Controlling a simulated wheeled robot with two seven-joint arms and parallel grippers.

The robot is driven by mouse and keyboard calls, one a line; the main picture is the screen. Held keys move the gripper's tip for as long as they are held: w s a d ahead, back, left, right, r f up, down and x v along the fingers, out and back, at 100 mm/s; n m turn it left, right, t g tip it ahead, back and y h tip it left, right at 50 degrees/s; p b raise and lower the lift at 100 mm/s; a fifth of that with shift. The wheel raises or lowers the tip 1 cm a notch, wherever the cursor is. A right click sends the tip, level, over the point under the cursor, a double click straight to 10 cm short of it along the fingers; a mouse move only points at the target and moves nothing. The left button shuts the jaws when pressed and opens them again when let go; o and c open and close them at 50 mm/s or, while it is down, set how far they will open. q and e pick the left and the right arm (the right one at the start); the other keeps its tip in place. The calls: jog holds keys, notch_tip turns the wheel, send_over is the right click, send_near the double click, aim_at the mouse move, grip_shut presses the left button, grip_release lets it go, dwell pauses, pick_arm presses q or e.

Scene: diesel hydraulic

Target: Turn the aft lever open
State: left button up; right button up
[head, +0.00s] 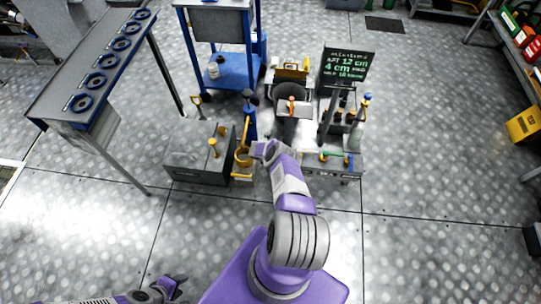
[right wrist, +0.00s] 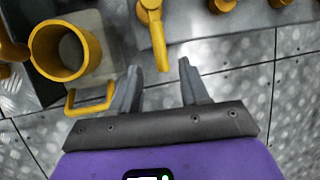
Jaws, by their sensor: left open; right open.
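A yellow lever (right wrist: 152,35) with a round hub stands on a grey surface in the right wrist view, its arm pointing down toward my right gripper. I cannot tell whether it is the aft lever. My right gripper (right wrist: 160,72) is open, and the lever's end shows between its fingertips with a gap on both sides; contact cannot be made out. In the head view my right gripper (head: 263,150) is over the front of the equipment and hides what is under it. My left gripper (head: 173,285) is open and empty at the bottom left, far from the equipment.
A yellow cup-shaped part (right wrist: 65,50) with a handle is left of the lever; it also shows in the head view (head: 243,157). A dark sign (head: 346,67) stands behind. A grey box (head: 200,160) and blue cart (head: 232,70) are left.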

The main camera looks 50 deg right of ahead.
jog(key=shift+p+v, duration=0.9)
jog(key=shift+v, duration=0.5)
jog(key=w+a+r+n+t+y, duration=0.1)
jog(key=w+a+r+n+t, duration=0.15)
jog(key=w+a+n, duration=0.35)
jog(key=w+a+r+n+t, duration=0.1)
jog(key=w+a+r+n, duration=0.25)
jog(key=a+n, duration=0.45)
jog(key=a+r+n+y, duration=0.3)
jog(key=a+r+n, duration=0.2)
jog(key=a+n, duration=0.75)
jog(key=s+a+r+n+g+y, duration=0.1)
jog(key=s+a+r+n, duration=0.3)
jog(key=s+a+n, duration=0.2)
jog(key=s+a+r+n+g+y, duration=0.1)
jog(key=s+a+r+n+y, duration=0.1)
jog(key=s+a+r+n, duration=0.2)
jog(key=s+a+r+n+g+y, duration=0.1)
jog(key=s+a+r+n+y, duration=0.1)
jog(key=s+a+r+n, duration=0.3)
jog(key=s+a+n, duration=0.3)
jog(key=s+n, duration=0.1)
jog(key=s, duration=0.3)
jog(key=shift+a, duration=0.25)
jog(key=shift+s+d, duration=0.1)
jog(key=shift+s, duration=0.05)
